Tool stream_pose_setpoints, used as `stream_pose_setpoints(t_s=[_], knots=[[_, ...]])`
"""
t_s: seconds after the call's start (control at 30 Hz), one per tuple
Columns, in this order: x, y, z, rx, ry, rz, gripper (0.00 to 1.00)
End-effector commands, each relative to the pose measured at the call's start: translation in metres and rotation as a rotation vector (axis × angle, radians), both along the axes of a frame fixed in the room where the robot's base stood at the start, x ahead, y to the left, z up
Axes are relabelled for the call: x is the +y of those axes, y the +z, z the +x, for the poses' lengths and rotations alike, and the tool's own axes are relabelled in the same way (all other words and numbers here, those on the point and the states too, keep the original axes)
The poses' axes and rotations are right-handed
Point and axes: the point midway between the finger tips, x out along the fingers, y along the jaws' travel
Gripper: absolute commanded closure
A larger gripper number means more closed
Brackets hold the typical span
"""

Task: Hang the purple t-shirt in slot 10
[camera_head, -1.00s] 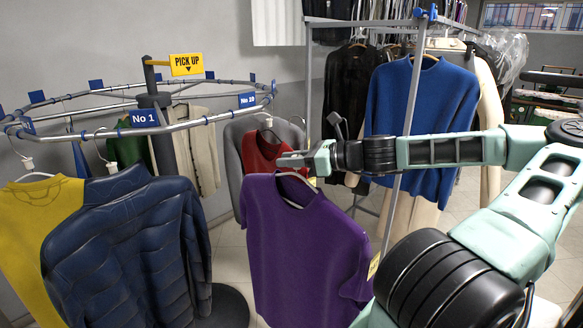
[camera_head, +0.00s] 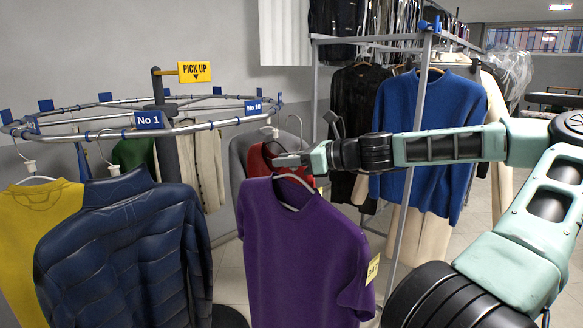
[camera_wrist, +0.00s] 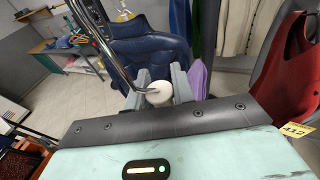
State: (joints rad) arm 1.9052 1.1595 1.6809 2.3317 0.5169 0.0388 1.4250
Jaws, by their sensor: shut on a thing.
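The purple t-shirt (camera_head: 300,250) hangs on a hanger in front of the carousel's right side in the head view, with a yellow tag (camera_head: 372,268) at its right sleeve. My gripper (camera_head: 283,160) is shut on the top of its hanger, above the collar. In the wrist view the jaws (camera_wrist: 160,92) close around a white hanger part, with the metal hook curving up to the left. A sliver of purple cloth (camera_wrist: 199,80) shows there. The round rail (camera_head: 205,128) carries blue plates; "No 1" (camera_head: 148,120) and what looks like "No 10" (camera_head: 254,107) are readable.
A yellow garment (camera_head: 40,225) and a navy puffer jacket (camera_head: 125,250) hang at the rail's left front. A red garment (camera_head: 262,160) hangs behind my gripper. A rack post (camera_head: 412,150) and a blue sweater (camera_head: 425,135) stand at the right.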

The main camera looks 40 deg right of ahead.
Motion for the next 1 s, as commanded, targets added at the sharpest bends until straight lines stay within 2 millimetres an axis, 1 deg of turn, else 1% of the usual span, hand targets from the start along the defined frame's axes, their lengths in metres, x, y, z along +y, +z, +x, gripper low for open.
stream_pose_setpoints(t_s=[1.0], knots=[[0.003,-0.001,0.069,-0.001,0.000,-0.002,1.00]])
